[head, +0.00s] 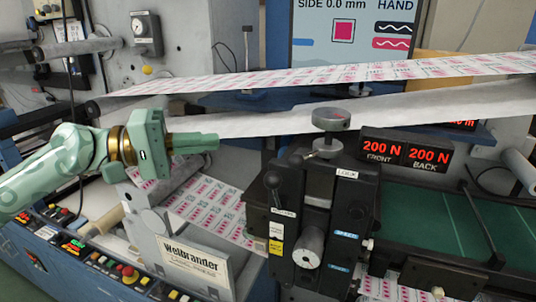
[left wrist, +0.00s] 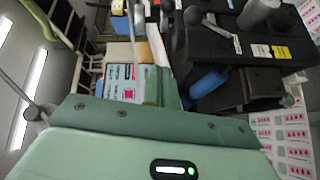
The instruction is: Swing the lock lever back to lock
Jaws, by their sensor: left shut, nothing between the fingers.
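My left gripper (head: 215,142) is shut and empty, its fingers pointing right, left of the black clamp block (head: 333,232). In the left wrist view its fingers (left wrist: 163,75) show closed together. A small lever with a black ball knob (head: 296,162) and bright metal arm sits on top of the block, below a round grey knob, near a LOCK label (head: 347,173). The fingertips are apart from this lever. A second black-knobbed lever (head: 272,181) stands on the block's left face. A black ball knob (left wrist: 193,15) shows in the left wrist view; which lever it belongs to is unclear. My right gripper is not seen.
Red 200 N displays (head: 405,152) sit right of the block.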

